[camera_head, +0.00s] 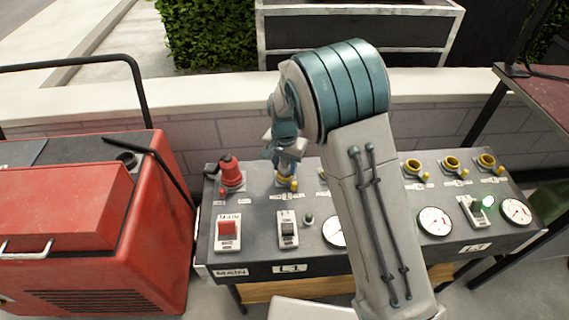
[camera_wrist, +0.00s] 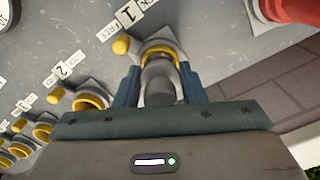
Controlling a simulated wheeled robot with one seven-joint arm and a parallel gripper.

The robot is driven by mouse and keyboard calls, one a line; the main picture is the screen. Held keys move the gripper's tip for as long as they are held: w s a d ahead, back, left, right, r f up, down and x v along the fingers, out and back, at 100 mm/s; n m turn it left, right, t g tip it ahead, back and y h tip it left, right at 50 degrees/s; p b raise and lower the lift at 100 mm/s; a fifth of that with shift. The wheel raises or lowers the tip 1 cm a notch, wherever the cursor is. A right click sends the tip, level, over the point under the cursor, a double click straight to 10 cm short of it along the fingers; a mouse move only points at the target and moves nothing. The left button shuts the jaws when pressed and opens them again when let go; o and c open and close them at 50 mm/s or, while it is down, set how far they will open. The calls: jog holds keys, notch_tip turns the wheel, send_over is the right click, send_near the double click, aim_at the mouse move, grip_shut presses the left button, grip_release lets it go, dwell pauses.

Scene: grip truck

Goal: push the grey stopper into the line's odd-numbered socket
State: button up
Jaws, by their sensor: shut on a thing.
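My gripper (camera_head: 284,160) is shut on the grey stopper, over the second socket position from the left on the panel. In the wrist view the grey stopper (camera_wrist: 160,82) sits between the blue fingers. Its far end is at the yellow-ringed socket (camera_wrist: 162,47), inside or right against the ring; how deep it sits I cannot tell. The label beside that socket (camera_wrist: 130,12) reads 1. A neighbouring empty yellow socket (camera_wrist: 90,101) has a label reading 2. In the head view the yellow of the socket (camera_head: 288,183) shows just below the fingers.
A red plug (camera_head: 230,172) stands at the panel's left end. More yellow sockets (camera_head: 451,164) run to the right; my arm hides some. Switches (camera_head: 228,232) and gauges (camera_head: 435,221) line the front. A red machine (camera_head: 150,210) stands left, a low wall (camera_head: 200,105) behind.

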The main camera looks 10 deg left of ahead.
jog(key=shift+f, duration=0.5)
jog(key=o, duration=1.4)
jog(key=shift+r+p, duration=1.65)
jog(key=shift+r, duration=0.9)
